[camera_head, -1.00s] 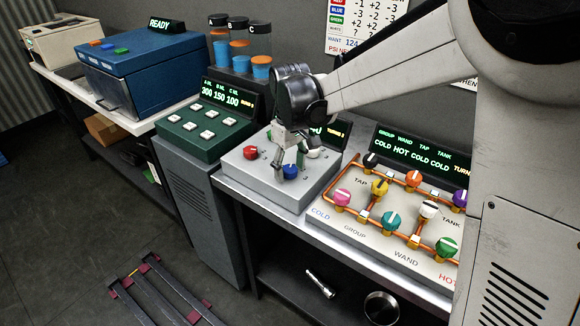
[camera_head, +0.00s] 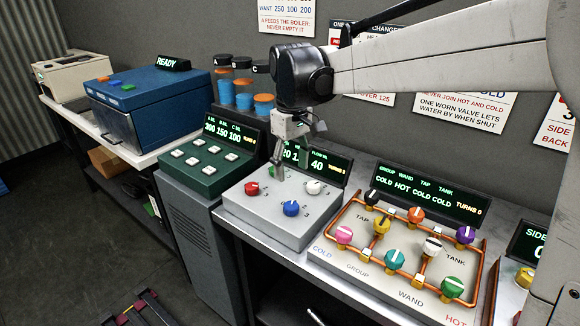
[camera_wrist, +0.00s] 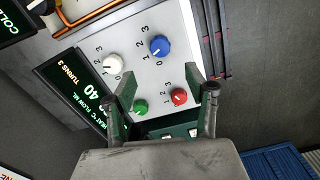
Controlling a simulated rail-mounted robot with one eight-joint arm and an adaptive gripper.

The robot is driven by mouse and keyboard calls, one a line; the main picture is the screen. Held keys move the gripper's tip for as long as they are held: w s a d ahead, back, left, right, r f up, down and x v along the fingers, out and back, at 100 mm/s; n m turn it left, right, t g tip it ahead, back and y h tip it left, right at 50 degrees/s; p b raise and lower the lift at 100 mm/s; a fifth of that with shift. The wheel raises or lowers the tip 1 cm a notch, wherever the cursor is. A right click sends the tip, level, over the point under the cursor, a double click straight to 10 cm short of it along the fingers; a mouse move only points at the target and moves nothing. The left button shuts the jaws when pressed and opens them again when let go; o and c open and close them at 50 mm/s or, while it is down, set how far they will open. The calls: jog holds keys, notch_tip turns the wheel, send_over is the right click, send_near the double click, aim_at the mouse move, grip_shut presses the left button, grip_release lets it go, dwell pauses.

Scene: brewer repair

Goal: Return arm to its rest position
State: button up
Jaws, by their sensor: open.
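My gripper (camera_head: 280,160) is raised over the back part of the grey knob box (camera_head: 265,225), in front of its dark display. In the wrist view my gripper (camera_wrist: 165,80) shows two fingers spread apart with nothing between them. The box carries a red knob (camera_head: 251,188), a blue knob (camera_head: 291,208) and a white knob (camera_head: 314,187). A green knob (camera_wrist: 140,106) shows in the wrist view and is mostly hidden behind my gripper in the head view.
The pipe panel (camera_head: 330,243) with several coloured knobs is at the right. The green button box (camera_head: 207,182), capped cylinders (camera_head: 243,102) and blue READY machine (camera_head: 150,105) are at the left. Wall signs (camera_head: 463,112) hang behind my arm.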

jog(key=shift+d, duration=0.1)
jog(key=s+d+r+m+t, duration=0.3)
jog(key=s+d+m, duration=0.1)
jog(key=s+d, duration=0.7)
jog(key=s+d+f+m+t, duration=0.2)
jog(key=s+d+f, duration=0.1)
jog(key=s, duration=0.3)
jog(key=s+d+f+m+t, duration=0.2)
jog(key=s+d+f, duration=0.1)
jog(key=s, duration=0.4)
jog(key=shift+d, duration=0.15)
dwell(1.2)
